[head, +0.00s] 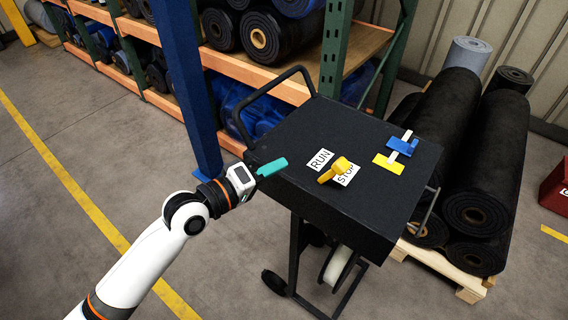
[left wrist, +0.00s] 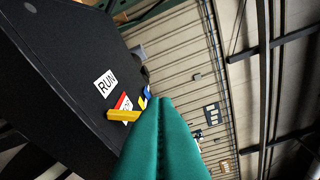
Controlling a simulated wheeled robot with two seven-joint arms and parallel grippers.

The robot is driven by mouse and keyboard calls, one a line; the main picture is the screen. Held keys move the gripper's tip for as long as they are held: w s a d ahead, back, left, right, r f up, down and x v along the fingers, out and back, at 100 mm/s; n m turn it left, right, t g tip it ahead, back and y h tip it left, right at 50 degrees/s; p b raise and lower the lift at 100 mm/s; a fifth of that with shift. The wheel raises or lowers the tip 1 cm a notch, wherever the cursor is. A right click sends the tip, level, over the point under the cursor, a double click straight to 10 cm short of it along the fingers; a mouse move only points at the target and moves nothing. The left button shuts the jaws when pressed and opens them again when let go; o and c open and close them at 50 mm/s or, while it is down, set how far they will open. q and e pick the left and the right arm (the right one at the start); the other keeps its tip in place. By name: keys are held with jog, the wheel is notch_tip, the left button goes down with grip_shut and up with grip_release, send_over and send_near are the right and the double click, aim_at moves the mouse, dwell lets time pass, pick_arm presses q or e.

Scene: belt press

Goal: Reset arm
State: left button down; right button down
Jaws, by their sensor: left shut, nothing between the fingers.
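My left gripper (head: 272,167) has teal fingers, shut with nothing between them. In the head view it is at the left edge of a black cart top (head: 290,130), apart from the yellow lever. The yellow lever (head: 336,171) sits on the top between a RUN label (head: 320,159) and a STOP label (head: 346,175), and partly covers STOP. In the left wrist view the shut teal fingers (left wrist: 165,105) fill the lower middle, with the yellow lever (left wrist: 122,115) and RUN label (left wrist: 105,84) left of them. My right gripper is not in view.
A blue block (head: 402,147) and a yellow plate (head: 387,161) with white strips are at the cart's right. A blue post (head: 187,80) stands close behind my left arm. Black rolls (head: 447,115) lie on a pallet (head: 440,262) at right. The floor at left is open.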

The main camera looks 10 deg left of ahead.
pick_arm(q)
jog(key=w+a+f+y+b, duration=0.1)
jog(key=w+a+f+y, duration=0.2)
jog(key=f, duration=0.8)
jog(key=a+f+y, duration=0.3)
jog(key=a+f, duration=0.1)
jog(key=f, duration=0.8)
jog(key=s+a+f+m+g+y+b, duration=0.1)
jog(key=s+a+f+g, duration=0.15)
jog(key=f, duration=0.55)
jog(key=s+a+f+g+y, duration=0.1)
jog(key=s+a+f+y, duration=0.2)
jog(key=f, duration=0.6)
jog(key=s+a+f+m+g+y+b, duration=0.1)
jog(key=s+a+f+m+g, duration=0.25)
jog(key=s+f, duration=1.5)
jog(key=s+f+m+g, duration=0.1)
jog(key=s+f+g, duration=0.1)
jog(key=s, duration=0.8)
jog(key=s+f+m+g, duration=0.1)
jog(key=s+f+g, duration=0.1)
jog(key=s, duration=0.8)
jog(key=shift+s+a+f+m+y+b, duration=0.15)
jog(key=shift+s+f+m+y+b, duration=0.2)
jog(key=shift+f, duration=0.45)
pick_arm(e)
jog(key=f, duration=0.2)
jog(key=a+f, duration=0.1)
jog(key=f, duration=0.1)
